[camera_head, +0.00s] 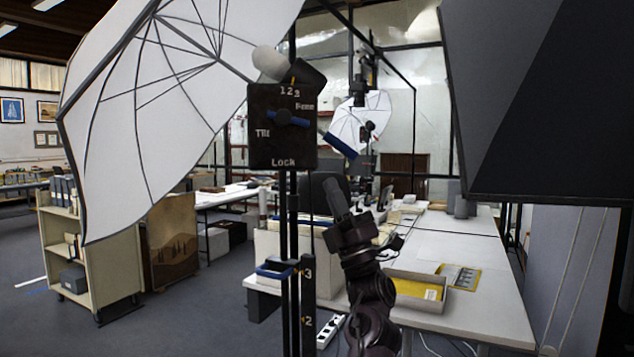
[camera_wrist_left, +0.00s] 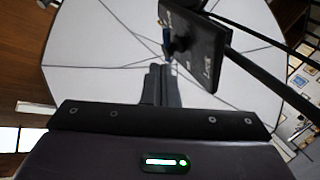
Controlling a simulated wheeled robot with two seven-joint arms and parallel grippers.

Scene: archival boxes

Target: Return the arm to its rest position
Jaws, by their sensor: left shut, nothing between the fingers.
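My left arm (camera_head: 368,298) is dark and rises from the bottom middle of the head view. Its left gripper (camera_head: 333,184) points upward, in front of the work table in the picture, and is shut and empty. In the left wrist view its two fingers (camera_wrist_left: 160,72) lie together with nothing between them. The black panel (camera_head: 283,140) with a blue knob and the word "Lock" stands up and left of the gripper in the head view; it also shows in the wrist view (camera_wrist_left: 208,62). My right gripper is not in view.
A large white umbrella (camera_head: 165,95) fills the upper left, and a dark softbox (camera_head: 545,95) the upper right. A long white table (camera_head: 480,290) carries an open box (camera_head: 415,303) and papers. A shelf cart (camera_head: 100,255) stands at left on open floor.

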